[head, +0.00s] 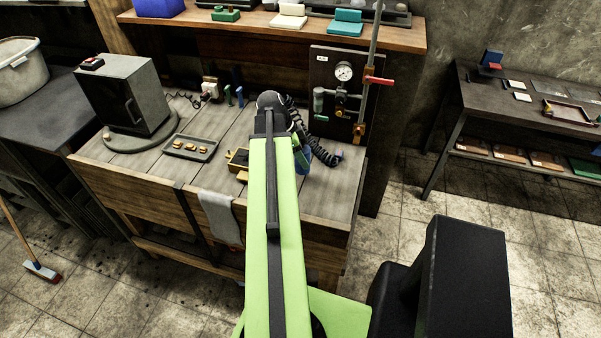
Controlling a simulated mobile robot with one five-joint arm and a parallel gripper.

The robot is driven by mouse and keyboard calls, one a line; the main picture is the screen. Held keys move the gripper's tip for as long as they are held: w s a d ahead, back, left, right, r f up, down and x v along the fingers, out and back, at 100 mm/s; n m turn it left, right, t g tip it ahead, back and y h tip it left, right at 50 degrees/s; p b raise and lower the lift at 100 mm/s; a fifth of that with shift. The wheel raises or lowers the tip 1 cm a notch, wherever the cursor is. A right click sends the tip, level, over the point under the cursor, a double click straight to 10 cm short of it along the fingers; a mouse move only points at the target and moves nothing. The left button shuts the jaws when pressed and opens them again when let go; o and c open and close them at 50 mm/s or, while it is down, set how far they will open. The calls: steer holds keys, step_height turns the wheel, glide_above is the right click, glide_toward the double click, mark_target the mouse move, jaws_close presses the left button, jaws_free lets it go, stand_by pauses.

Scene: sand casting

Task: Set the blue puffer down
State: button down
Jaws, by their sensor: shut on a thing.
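My lime-green arm reaches from the bottom of the head view out over the wooden workbench (140,170). My gripper (303,147) is at the far end of the arm, over the right part of the bench, mostly hidden by the arm. It is shut on the blue puffer (303,160), of which only a small blue part shows to the right of the arm. The fingertips and the puffer's underside are hidden. I cannot tell whether the puffer touches the bench top.
A grey furnace-like box (125,95) and a tray with small golden pieces (191,148) stand left on the bench. A small wooden box (237,160) is just left of my arm. A gauge panel (342,90) rises behind.

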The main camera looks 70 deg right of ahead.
steer(key=shift+w+f, duration=0.15)
steer(key=shift+w, duration=0.2)
step_height(320, 180, down, 4)
steer(key=b, duration=0.4)
steer(key=shift+s+f, duration=0.1)
steer(key=shift+f, duration=0.15)
steer(key=shift+r, duration=0.25)
steer(key=shift+f, duration=0.2)
steer(key=c, duration=0.7)
jaws_free()
steer(key=shift+o, duration=0.2)
steer(key=shift+r, duration=0.1)
steer(key=p+v, duration=1.1)
steer(key=v, duration=0.1)
